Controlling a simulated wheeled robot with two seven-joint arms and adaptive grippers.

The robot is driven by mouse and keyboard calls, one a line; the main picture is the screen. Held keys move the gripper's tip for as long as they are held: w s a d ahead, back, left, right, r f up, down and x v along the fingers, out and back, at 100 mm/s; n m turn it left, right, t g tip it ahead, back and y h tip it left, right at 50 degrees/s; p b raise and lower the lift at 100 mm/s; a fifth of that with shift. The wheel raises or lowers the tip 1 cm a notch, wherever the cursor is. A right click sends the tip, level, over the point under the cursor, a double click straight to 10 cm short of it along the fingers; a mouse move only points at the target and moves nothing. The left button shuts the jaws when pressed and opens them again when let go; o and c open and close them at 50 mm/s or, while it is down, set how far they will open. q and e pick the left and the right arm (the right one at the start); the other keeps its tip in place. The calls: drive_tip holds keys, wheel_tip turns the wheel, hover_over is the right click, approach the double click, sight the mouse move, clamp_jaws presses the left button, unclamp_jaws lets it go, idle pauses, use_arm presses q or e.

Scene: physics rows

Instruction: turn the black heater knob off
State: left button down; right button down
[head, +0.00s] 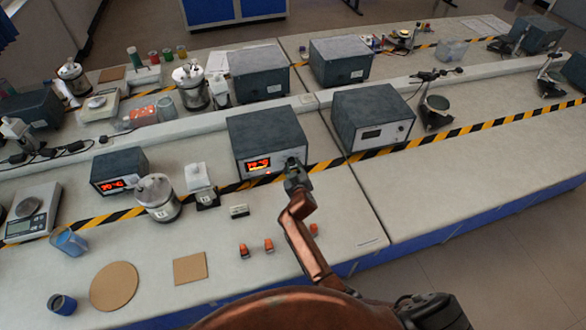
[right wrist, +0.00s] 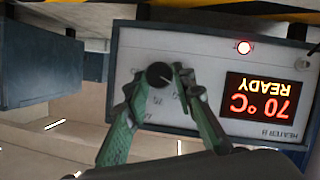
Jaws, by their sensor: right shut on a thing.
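The black heater knob (right wrist: 159,75) is on the pale front panel of a dark grey box labelled HEATER B (right wrist: 283,133), which also stands mid-table in the head view (head: 262,124). The wrist view is upside down. The heater's display (right wrist: 262,97) reads 70 °C READY, and a round red light (right wrist: 243,47) is lit. My right gripper (right wrist: 157,82) has its greenish fingers on either side of the knob, shut on it. In the head view my right gripper (head: 294,167) reaches the heater's front right and hides the knob. My left gripper is not in view.
A similar grey box (head: 371,112) stands to the right, and a smaller one with a lit display (head: 119,171) to the left. Small orange items (head: 268,245) lie in front.

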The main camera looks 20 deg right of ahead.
drive_tip(key=n+b, duration=0.1)
drive_tip(key=n+h+b, duration=0.1)
drive_tip(key=b, duration=0.1)
drive_tip(key=shift+a+f, duration=0.15)
drive_tip(key=shift+f, duration=0.15)
drive_tip(key=shift+a+r+n+h+b, duration=0.1)
drive_tip(key=shift+n+h+b, duration=0.5)
drive_tip(key=shift+n+b, duration=0.25)
drive_tip(key=c, duration=1.6)
unclamp_jaws()
drive_tip(key=shift+r, duration=0.1)
drive_tip(key=shift+r+t, duration=0.2)
drive_tip(key=shift+t, duration=0.1)
wheel_tip(320, 180, up, 10)
drive_tip(key=shift+f, duration=0.2)
